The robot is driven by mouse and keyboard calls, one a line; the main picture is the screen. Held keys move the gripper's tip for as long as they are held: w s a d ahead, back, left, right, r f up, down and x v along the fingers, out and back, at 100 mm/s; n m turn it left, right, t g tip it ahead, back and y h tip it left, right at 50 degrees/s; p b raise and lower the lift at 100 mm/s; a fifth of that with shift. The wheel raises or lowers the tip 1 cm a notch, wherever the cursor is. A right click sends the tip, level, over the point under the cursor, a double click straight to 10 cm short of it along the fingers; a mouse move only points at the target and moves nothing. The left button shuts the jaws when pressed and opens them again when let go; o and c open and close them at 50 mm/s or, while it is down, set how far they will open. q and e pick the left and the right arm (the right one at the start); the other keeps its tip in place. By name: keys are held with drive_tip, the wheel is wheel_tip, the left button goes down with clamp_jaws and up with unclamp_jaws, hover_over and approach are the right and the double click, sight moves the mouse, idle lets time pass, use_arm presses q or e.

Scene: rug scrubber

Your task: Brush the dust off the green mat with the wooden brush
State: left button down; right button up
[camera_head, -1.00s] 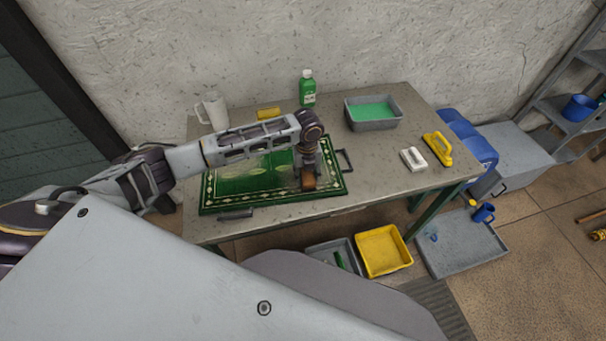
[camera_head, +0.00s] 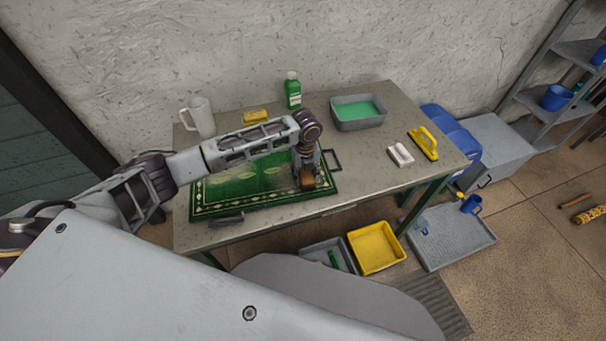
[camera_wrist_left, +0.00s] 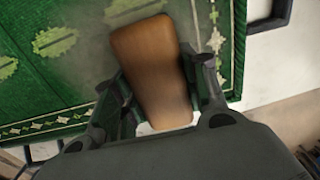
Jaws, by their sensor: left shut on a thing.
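The green mat (camera_head: 235,200) lies on the table, with a pale patterned border and leaf shapes along its middle. It also shows in the left wrist view (camera_wrist_left: 60,85), where a greyish haze lies over part of the green. My left gripper (camera_head: 307,182) is over the right part of the mat, pointing down, and is shut on the wooden brush (camera_wrist_left: 152,65). Only the brush's brown wooden body shows; its bristles are hidden. In the head view the brush (camera_head: 306,180) is a small brown block at the mat's surface; I cannot tell if it touches. My right gripper is not in view.
On the table (camera_head: 340,205) stand a white pitcher (camera_head: 201,117), a yellow sponge (camera_head: 255,117), a green bottle (camera_head: 292,92), a grey basin of green liquid (camera_head: 358,113), a white brush (camera_head: 400,155) and a yellow-handled brush (camera_head: 424,143). A yellow tray (camera_head: 376,248) is below the table.

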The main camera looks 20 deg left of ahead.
sight(320, 177)
use_arm(q)
drive_tip(key=shift+w+d+f, duration=0.1)
drive_tip(key=shift+w+d, duration=0.3)
drive_tip(key=shift+d, duration=0.4)
drive_tip(key=shift+w+d, duration=0.4)
drive_tip(key=shift+d, duration=0.35)
drive_tip(key=shift+w+d, duration=0.1)
drive_tip(key=shift+w, duration=0.1)
drive_tip(key=shift+w+d, duration=0.6)
drive_tip(key=shift+d, duration=0.3)
drive_tip(key=shift+w+d, duration=0.55)
drive_tip(key=shift+d, duration=0.3)
drive_tip(key=shift+s+a+r, duration=0.1)
drive_tip(key=shift+a+r, duration=0.05)
drive_tip(key=shift+r, duration=0.05)
drive_tip(key=shift+s+a+p, duration=0.55)
drive_tip(key=shift+a+p, duration=0.35)
drive_tip(key=shift+s+a+f+p, duration=0.15)
drive_tip(key=shift+s+a+p, duration=0.3)
drive_tip(key=shift+a+p, duration=0.2)
drive_tip(key=shift+s+a+f, duration=0.1)
drive_tip(key=shift+a+f, duration=0.05)
